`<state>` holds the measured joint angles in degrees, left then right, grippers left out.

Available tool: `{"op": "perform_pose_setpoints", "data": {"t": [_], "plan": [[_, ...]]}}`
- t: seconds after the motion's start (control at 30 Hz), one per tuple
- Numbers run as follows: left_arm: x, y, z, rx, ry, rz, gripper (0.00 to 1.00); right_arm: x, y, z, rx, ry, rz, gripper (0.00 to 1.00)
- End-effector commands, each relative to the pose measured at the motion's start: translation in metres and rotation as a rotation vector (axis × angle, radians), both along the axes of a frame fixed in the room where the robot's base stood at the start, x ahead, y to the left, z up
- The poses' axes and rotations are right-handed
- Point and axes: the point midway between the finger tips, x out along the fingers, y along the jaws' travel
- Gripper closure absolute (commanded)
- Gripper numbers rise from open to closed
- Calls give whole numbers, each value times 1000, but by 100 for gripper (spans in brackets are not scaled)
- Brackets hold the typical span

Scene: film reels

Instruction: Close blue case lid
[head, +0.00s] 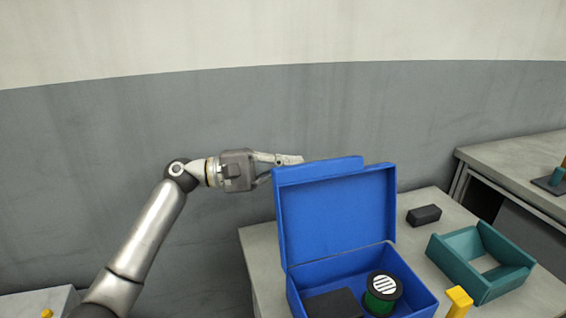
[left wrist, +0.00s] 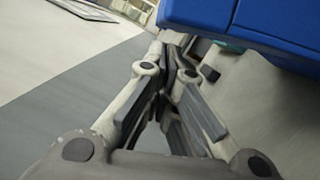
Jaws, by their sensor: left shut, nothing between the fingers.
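The blue case (head: 363,265) stands open on a grey table, with its lid (head: 337,215) upright at the back. A black block (head: 334,304) and a green reel with a white slotted top (head: 383,290) are inside the case. My left gripper (head: 298,160) is shut and empty, at the top left corner of the lid and partly behind it. Whether it touches the lid, I cannot tell. In the left wrist view the shut fingers (left wrist: 172,62) are beside a blue surface of the lid (left wrist: 255,22). My right gripper is not in view.
A teal open tray (head: 480,262) and a small black block (head: 424,215) are on the table right of the case. A yellow piece (head: 459,300) stands near the case's front right corner. Another table (head: 515,165) is at the far right. A grey wall is behind.

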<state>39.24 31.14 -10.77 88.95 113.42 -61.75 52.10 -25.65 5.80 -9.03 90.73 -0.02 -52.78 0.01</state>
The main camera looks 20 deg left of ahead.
Motion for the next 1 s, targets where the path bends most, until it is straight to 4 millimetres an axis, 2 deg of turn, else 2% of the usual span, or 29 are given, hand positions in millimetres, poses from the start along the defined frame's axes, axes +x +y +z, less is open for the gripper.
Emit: {"op": "perform_pose_setpoints", "data": {"t": [0.23,0.73,1.0], "plan": [[-7,-4,2,-1,1,-1,100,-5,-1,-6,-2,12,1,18],[-10,-7,6,16,-24,-2,100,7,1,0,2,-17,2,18],[-15,-14,12,50,-75,-3,100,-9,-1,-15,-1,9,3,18]]}}
